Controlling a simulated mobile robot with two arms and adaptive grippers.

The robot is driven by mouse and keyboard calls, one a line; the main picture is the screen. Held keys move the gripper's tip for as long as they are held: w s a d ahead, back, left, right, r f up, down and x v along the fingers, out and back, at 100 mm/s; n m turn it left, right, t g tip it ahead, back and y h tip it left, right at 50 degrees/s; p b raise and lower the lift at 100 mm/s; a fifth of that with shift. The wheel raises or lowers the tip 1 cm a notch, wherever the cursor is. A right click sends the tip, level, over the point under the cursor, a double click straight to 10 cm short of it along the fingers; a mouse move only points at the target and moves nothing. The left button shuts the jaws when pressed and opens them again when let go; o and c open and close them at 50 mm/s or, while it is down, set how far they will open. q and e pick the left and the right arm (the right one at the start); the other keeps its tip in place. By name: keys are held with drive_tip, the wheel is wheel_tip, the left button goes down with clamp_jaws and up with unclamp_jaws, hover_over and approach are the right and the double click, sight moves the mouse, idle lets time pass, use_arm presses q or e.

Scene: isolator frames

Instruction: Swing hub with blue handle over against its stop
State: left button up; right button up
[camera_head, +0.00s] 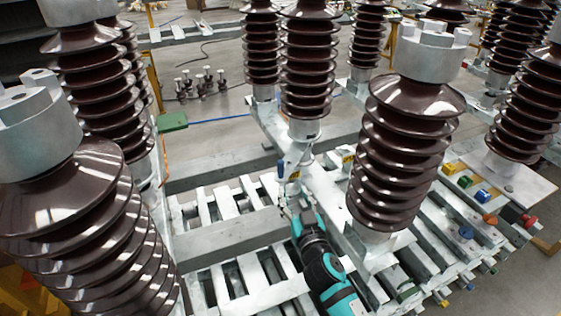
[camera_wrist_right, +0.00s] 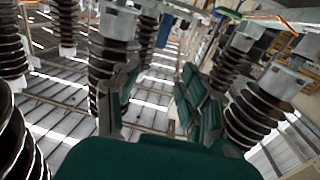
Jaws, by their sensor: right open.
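The blue handle (camera_head: 281,169) hangs at the grey metal hub (camera_head: 298,153), below a brown ribbed insulator near the middle of the head view. In the right wrist view a blue upright piece (camera_wrist_right: 165,31), which looks like the handle, shows beyond the fingers. My right gripper (camera_head: 291,203) is teal and dark and comes up from the bottom, just below the handle. Its fingers (camera_wrist_right: 157,98) stand apart with nothing between them. I cannot tell how near the fingertips are to the handle. My left gripper is out of view.
Large brown insulators (camera_head: 405,150) stand close on the right and on the left (camera_head: 75,225). Slatted metal beams (camera_head: 225,235) lie beneath my arm. Small coloured blocks (camera_head: 483,195) sit on the frame at right.

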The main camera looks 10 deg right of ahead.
sight(282, 164)
drive_tip(key=w, duration=1.4)
drive_tip(key=shift+w+a, duration=0.2)
drive_tip(key=shift+f, duration=0.1)
clamp_jaws()
